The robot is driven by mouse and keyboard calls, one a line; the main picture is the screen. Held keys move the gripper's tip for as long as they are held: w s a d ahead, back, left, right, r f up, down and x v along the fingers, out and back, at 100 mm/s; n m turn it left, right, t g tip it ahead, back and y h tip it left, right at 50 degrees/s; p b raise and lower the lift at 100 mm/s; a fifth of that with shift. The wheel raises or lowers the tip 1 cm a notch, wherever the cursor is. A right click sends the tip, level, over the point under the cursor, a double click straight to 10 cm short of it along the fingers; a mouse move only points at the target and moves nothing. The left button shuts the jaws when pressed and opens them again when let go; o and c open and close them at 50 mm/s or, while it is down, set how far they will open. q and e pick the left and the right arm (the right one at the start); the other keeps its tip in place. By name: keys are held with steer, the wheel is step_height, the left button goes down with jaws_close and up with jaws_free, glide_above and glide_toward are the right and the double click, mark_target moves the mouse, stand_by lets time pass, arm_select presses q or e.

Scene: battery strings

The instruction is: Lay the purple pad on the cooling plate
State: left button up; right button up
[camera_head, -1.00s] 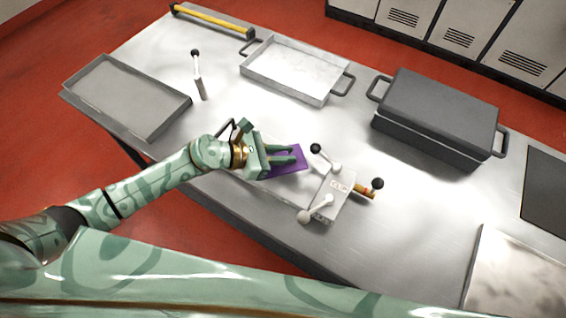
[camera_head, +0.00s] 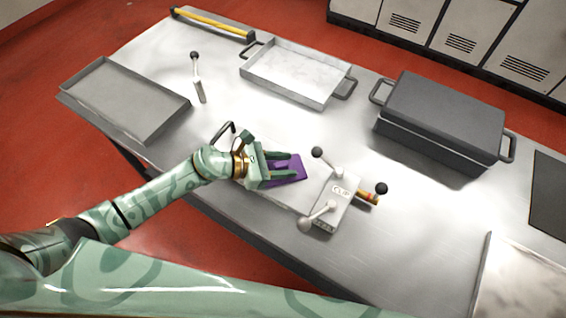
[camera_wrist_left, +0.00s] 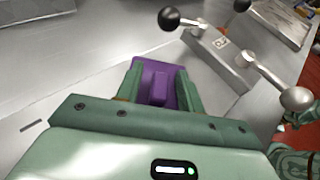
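The purple pad (camera_head: 297,168) is a flat piece with a raised purple grip in its middle, seen in the left wrist view (camera_wrist_left: 158,92). It lies flat over a pale, flat metal plate (camera_wrist_left: 75,120), which looks like the cooling plate, next to a block marked "CLIP" (camera_head: 335,198). My left gripper (camera_head: 284,168) is over the pad. Its fingers stand apart, one on each side of the raised grip, with gaps between. The gripper hides the pad's near part.
The clip block carries levers with a black knob (camera_head: 317,152) and a metal ball. A grey tray (camera_head: 183,103) stands at left, a white-floored tray (camera_head: 345,93) at the back, a dark lidded box (camera_head: 440,115) at right.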

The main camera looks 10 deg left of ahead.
arm_select(q)
steer(key=shift+r, duration=0.15)
steer(key=shift+s+a+r, duration=0.15)
steer(key=shift+a, duration=0.15)
steer(key=v, duration=1)
steer(key=shift+s+a+p, duration=0.1)
steer(key=shift+p, duration=0.25)
steer(key=shift+s+a+r, duration=0.2)
steer(key=shift+a+r, duration=0.15)
steer(key=shift+a, duration=0.05)
